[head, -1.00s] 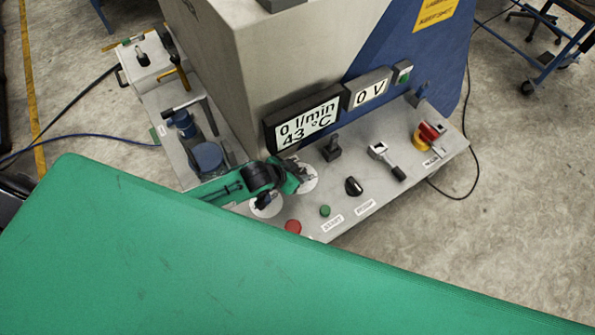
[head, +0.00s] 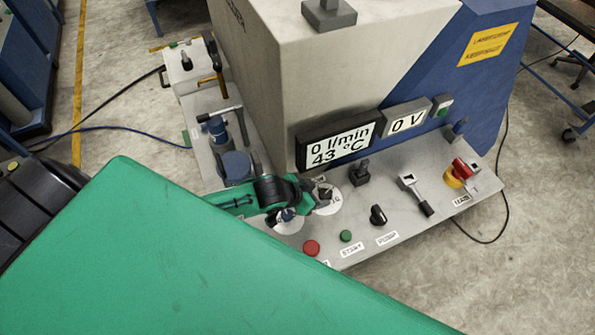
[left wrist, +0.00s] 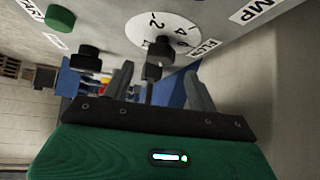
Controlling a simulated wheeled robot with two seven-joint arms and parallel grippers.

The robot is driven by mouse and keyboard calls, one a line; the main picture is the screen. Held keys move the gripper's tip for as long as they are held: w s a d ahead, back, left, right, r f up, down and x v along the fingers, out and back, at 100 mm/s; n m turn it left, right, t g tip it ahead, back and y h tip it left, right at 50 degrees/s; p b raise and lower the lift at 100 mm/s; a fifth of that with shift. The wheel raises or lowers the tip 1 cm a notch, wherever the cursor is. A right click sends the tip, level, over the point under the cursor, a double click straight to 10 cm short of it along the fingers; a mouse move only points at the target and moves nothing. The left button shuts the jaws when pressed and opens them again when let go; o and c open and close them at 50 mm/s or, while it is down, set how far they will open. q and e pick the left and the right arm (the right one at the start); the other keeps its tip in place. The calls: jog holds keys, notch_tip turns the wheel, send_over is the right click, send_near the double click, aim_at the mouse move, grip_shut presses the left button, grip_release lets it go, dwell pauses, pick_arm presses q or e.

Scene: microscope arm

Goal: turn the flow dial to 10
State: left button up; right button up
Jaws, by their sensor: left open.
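The flow dial (left wrist: 172,27) is a white disc with black numbers and a partly hidden FLOW label in the left wrist view. Its black knob (left wrist: 158,57) stands between the fingers of my left gripper (left wrist: 159,72), near their tips. The fingers are open, with a gap on each side of the knob. In the head view my green and black left gripper (head: 316,190) hangs over two white dials, the upper one (head: 332,206) and the lower one (head: 288,227), and partly covers both. The display (head: 338,146) reads 0 l/min and 43 °C. My right gripper is not in view.
The panel also carries a red button (head: 311,248), a green button (head: 346,236), a black rotary switch (head: 378,215), a lever (head: 416,194) and a red and yellow main switch (head: 458,173). A second display (head: 408,122) reads 0 V. A green surface (head: 180,260) fills the foreground.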

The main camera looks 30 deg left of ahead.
pick_arm(q)
jog(key=b+v, duration=0.2)
jog(key=v, duration=0.7)
jog(key=shift+s+r+b, duration=0.25)
jog(key=shift+s+b, duration=0.05)
jog(key=shift+a, duration=0.1)
jog(key=shift+s, duration=0.1)
